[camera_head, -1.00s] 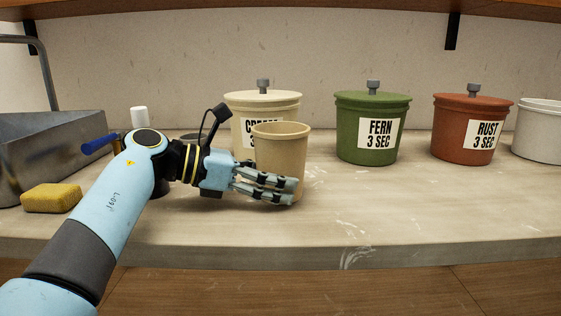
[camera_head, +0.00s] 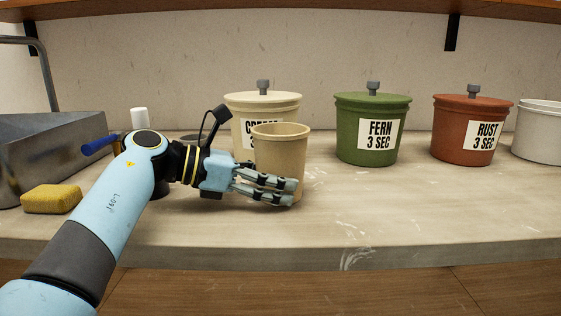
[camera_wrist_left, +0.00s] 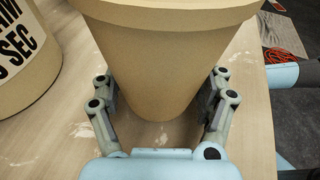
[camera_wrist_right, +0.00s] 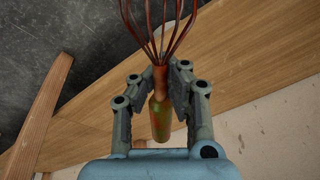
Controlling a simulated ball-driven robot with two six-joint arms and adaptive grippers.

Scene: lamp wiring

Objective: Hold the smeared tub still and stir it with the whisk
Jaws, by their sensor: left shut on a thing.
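A plain tan tub (camera_head: 279,148) stands upright and open-topped at the middle of the bench, in front of the cream bin. Its inner bottom is hidden, and I cannot make out smears on it. My left gripper (camera_head: 279,190) is shut around the lower part of the tub; the left wrist view shows the tub (camera_wrist_left: 165,60) between its fingers. My right gripper (camera_wrist_right: 160,76) shows only in its own wrist view, shut on the whisk (camera_wrist_right: 160,118). The whisk has a greenish-orange handle and red-brown wires pointing up in that view.
Behind the tub stands a cream lidded bin (camera_head: 262,98); a green FERN bin (camera_head: 352,130) and a red RUST bin (camera_head: 450,130) stand right of it. A yellow sponge (camera_head: 52,198) and a grey metal basin (camera_head: 50,145) are at left. The front right of the bench is clear.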

